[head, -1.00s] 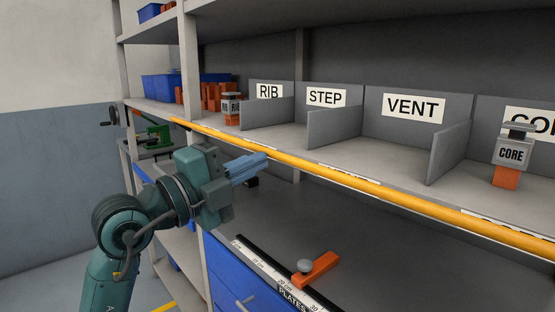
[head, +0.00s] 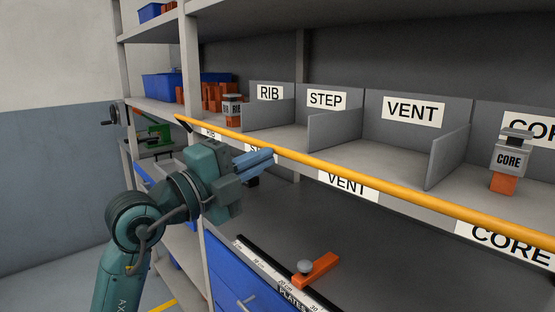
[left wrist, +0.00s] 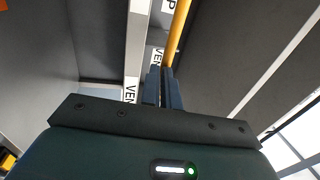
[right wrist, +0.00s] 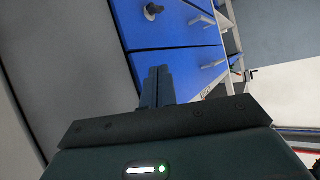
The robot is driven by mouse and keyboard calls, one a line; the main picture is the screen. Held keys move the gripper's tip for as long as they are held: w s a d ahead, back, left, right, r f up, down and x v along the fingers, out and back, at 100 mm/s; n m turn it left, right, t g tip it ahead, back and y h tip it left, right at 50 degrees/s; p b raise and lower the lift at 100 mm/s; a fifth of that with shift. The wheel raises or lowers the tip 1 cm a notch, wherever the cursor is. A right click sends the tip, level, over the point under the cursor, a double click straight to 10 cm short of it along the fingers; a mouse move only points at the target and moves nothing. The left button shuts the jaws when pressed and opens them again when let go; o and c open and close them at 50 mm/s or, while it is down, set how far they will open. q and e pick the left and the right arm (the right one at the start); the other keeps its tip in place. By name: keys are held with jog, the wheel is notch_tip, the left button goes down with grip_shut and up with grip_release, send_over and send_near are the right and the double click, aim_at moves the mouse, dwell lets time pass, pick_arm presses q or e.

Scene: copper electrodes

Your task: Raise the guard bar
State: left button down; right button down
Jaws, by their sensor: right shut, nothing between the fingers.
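The guard bar (head: 355,184) is a long yellow bar running across the front of the middle shelf. It stands above the shelf's front edge labels, and its left end is dark. My left gripper (head: 271,158) lies just under the bar, with its blue fingers close together and their tips at or touching its underside; contact is hard to tell. In the left wrist view the bar (left wrist: 179,38) runs down to the fingertips (left wrist: 162,72). My right gripper (right wrist: 160,70) is shut and empty in the right wrist view, in front of blue drawers (right wrist: 170,75).
Behind the bar are bays with dividers and signs RIB, STEP, VENT. A CORE electrode (head: 507,163) stands at right, RIB electrodes (head: 232,108) at left. An orange piece (head: 316,271) lies on the lower worktop (head: 400,270), beside a ruler. Blue bins (head: 172,88) stand at back left.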

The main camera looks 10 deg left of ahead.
pick_arm(q)
jog(key=shift+r+p+x, duration=0.2)
jog(key=shift+p+x, duration=0.5)
jog(key=shift+x, duration=0.2)
jog(key=shift+r+p+x, duration=0.15)
jog(key=shift+p+x, duration=0.5)
jog(key=shift+x, duration=0.3)
jog(key=shift+s+a+f, duration=0.1)
jog(key=s+f, duration=0.1)
jog(key=s+a+f+b, duration=0.1)
jog(key=f, duration=0.1)
jog(key=shift+a, duration=0.3)
